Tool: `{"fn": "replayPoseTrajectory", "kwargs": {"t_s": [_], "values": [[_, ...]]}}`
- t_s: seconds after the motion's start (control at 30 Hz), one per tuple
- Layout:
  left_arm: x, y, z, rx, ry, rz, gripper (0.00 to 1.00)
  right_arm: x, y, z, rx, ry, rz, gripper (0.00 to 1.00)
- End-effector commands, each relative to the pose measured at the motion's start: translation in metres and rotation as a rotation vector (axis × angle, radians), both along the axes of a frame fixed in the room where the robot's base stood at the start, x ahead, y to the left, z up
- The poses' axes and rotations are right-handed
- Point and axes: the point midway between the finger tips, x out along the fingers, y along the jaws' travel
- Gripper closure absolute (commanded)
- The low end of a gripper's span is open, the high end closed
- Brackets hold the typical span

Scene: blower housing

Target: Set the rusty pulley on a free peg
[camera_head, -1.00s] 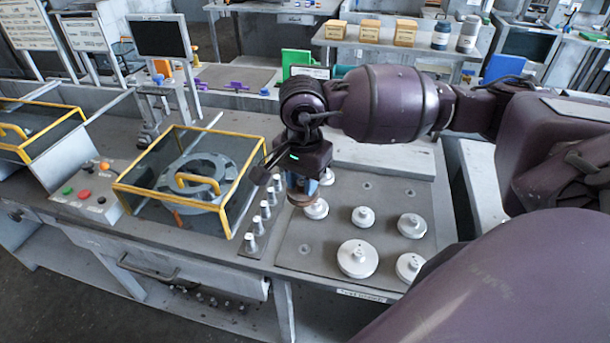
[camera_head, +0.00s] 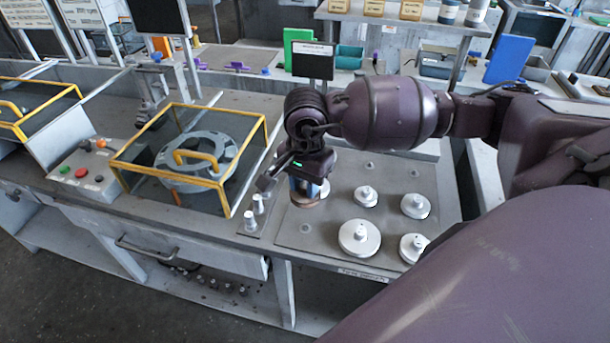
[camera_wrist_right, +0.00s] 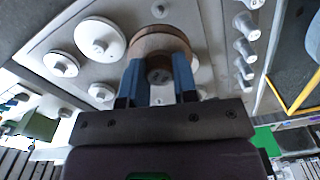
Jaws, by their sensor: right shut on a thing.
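The rusty pulley (camera_head: 305,202) is a brown disc held in my right gripper (camera_head: 304,188). In the wrist view the pulley (camera_wrist_right: 172,40) sits at the blue fingertips of the right gripper (camera_wrist_right: 159,78), which are shut on its hub. In the head view it hangs over the left part of the grey board (camera_head: 320,243); the height of the gap below it is hard to judge. A row of short pale pegs (camera_head: 257,204) stands left of the board, partly hidden by the gripper; several bare pegs (camera_wrist_right: 244,27) show in the wrist view. My left gripper is out of view.
Several white pulleys sit on the board, including a large one (camera_head: 359,238) and smaller ones (camera_head: 415,206). A yellow-framed clear box (camera_head: 228,205) stands left of the pegs. A button panel (camera_head: 82,173) is further left. A black sign (camera_head: 313,60) stands behind.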

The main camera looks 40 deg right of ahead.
Motion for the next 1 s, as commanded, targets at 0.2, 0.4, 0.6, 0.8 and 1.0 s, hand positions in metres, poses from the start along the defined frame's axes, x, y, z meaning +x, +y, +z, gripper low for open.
{"fn": "replayPoseTrajectory", "kwargs": {"t_s": [0.2,0.4,0.6,0.8,1.0], "values": [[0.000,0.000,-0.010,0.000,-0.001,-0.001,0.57,0.000,0.000,-0.023,0.000,0.001,-0.001,0.93],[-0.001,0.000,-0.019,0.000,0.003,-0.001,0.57,0.000,0.000,-0.043,0.001,0.002,-0.001,0.93],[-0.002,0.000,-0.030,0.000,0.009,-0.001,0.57,0.000,0.000,-0.062,0.000,0.001,-0.001,0.93],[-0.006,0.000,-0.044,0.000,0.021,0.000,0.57,0.000,0.000,-0.080,0.000,0.001,-0.001,0.93],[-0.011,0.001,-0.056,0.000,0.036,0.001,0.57,0.000,0.000,-0.089,0.000,0.000,0.000,0.93]]}}
